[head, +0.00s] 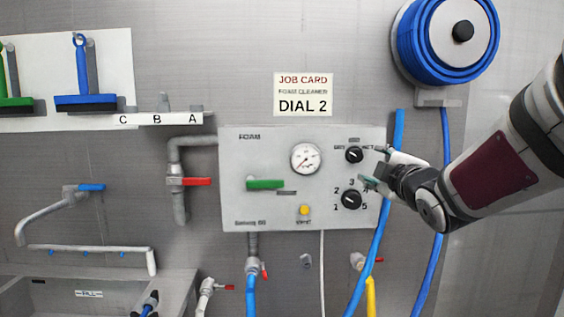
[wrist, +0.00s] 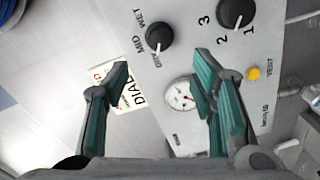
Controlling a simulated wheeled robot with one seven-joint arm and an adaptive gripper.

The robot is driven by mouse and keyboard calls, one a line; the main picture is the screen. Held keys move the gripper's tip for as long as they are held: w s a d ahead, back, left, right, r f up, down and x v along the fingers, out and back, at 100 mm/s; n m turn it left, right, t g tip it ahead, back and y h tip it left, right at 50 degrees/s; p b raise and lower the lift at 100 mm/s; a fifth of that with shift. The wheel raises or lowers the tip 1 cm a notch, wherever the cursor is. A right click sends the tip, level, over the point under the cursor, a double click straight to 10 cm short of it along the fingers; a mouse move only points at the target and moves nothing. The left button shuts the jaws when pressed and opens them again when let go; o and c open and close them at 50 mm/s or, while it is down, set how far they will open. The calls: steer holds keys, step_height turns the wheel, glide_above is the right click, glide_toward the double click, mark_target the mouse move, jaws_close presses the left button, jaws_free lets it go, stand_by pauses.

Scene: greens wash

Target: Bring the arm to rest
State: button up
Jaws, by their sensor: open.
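My gripper (head: 374,167) is open and empty in front of the right part of the grey foam panel (head: 237,170), beside the knobs. In the wrist view its two green-padded fingers (wrist: 161,76) stand apart, with the panel and part of the job card behind the gap. The upper knob (head: 354,155), marked dry, mid and wet, also shows in the wrist view (wrist: 159,35); its white mark points to the dry side. The numbered dial (head: 351,200) is below it, partly cut off in the wrist view (wrist: 235,11). I cannot tell its exact setting. No finger visibly grips a knob.
The job card (head: 303,94) reads dial 2. A gauge (head: 306,158), green handle (head: 265,184) and yellow button (head: 304,210) are on the panel. A blue hose (head: 380,230) hangs close by my gripper; a hose reel (head: 448,40) is above right. A sink (head: 90,295) is lower left.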

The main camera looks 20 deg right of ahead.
stand_by(0.3)
steer(key=s+a+f+m+g+y, duration=0.2)
steer(key=s+a+f+m+g, duration=0.3)
steer(key=s, duration=0.8)
steer(key=s+a+f+m+g+y, duration=0.2)
steer(key=s+a+f+m+g, duration=0.4)
steer(key=s+a+f, duration=0.4)
steer(key=s+a+g, duration=0.1)
steer(key=s+a, duration=0.2)
steer(key=a, duration=0.3)
steer(key=shift+s+f+y, duration=0.2)
steer(key=shift+f+y, duration=0.1)
steer(key=shift+f, duration=0.05)
